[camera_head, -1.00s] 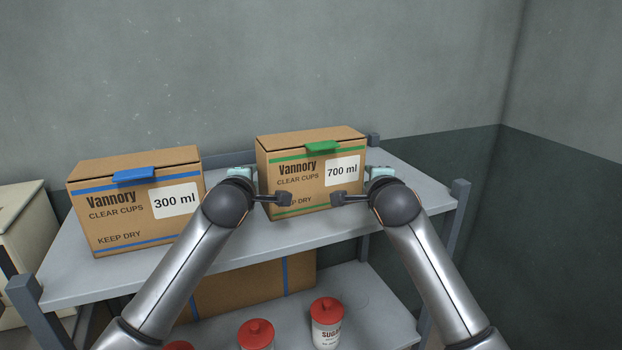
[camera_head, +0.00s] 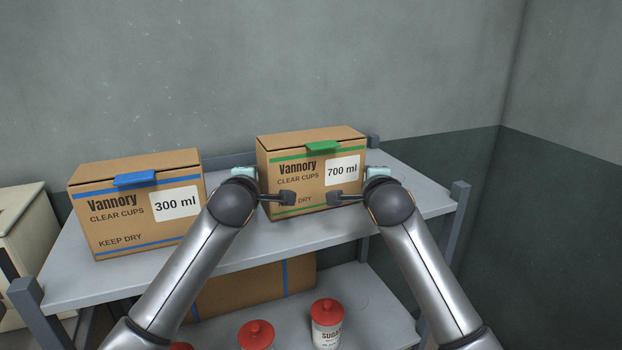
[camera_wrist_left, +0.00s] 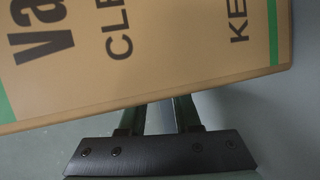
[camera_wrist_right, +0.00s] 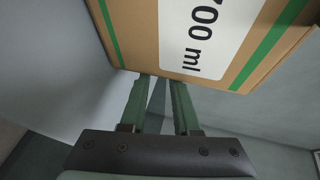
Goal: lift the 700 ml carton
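The 700 ml carton (camera_head: 300,198), a brown box with green stripes and a green tab, sits upright on the upper shelf. My left gripper (camera_head: 245,173) is at the carton's left side and my right gripper (camera_head: 379,172) at its right side. In the left wrist view, the carton (camera_wrist_left: 180,75) hides the fingertips; the visible finger parts stand apart. In the right wrist view, the two fingers stand apart with nothing between them, close beside the carton (camera_wrist_right: 145,35). Contact with the carton's sides cannot be told for certain.
A 300 ml carton (camera_head: 125,225) with blue stripes stands left on the same grey shelf (camera_head: 300,235). The shelf's right end is clear. Below are another carton (camera_head: 240,290) and red-lidded jars (camera_head: 326,325). A grey post (camera_head: 455,215) rises at the right.

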